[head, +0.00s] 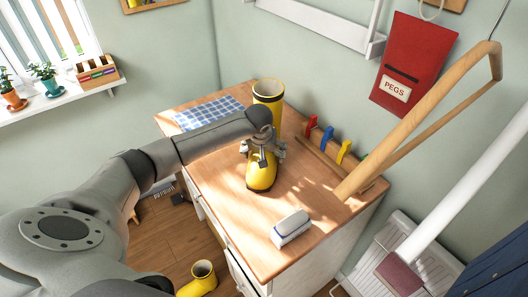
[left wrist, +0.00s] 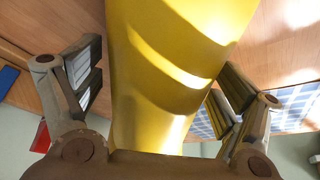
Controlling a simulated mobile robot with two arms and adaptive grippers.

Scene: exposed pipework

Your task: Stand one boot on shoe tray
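A yellow boot with a dark rim band (head: 268,92) stands upright on the wooden worktop, its toe towards me. It fills the middle of the left wrist view (left wrist: 165,80). My left gripper (head: 263,152) is at the boot's shaft, with its fingers (left wrist: 155,95) open on either side. A gap shows on the left side in the wrist view; the other finger is close to the boot, and contact is unclear. A second yellow boot (head: 201,278) is on the floor. A pale ridged tray-like thing (head: 365,278) lies lower right; I cannot tell whether it is the shoe tray. My right gripper is out of view.
The worktop (head: 230,205) holds a checked cloth (head: 208,112), a white-and-grey block (head: 291,227) and coloured pegs (head: 327,137). A long wooden frame (head: 425,110) rises at the right, beside a red peg bag (head: 412,65). A white pole (head: 470,185) slants over the ridged thing.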

